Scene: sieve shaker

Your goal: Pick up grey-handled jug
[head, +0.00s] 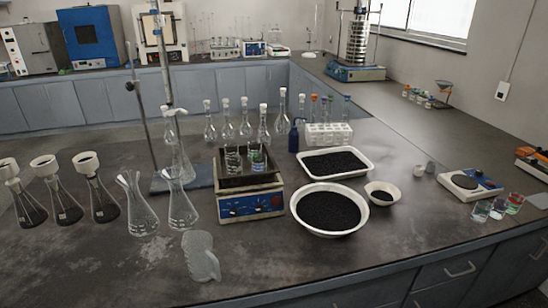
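A pale grey, translucent vessel (201,257) is near the front of the dark bench, below the two clear conical flasks. It looks like the jug, but its outline is faint and I cannot clearly make out its handle. Nothing touches it that I can see. My gripper is not in view.
Clear conical flasks (182,208) stand just behind the vessel, and dark-filled flasks (104,200) stand to the left. A hot plate (250,205) with beakers is behind right. A white bowl of black grains (328,231) is to the right. The bench front around the vessel is clear.

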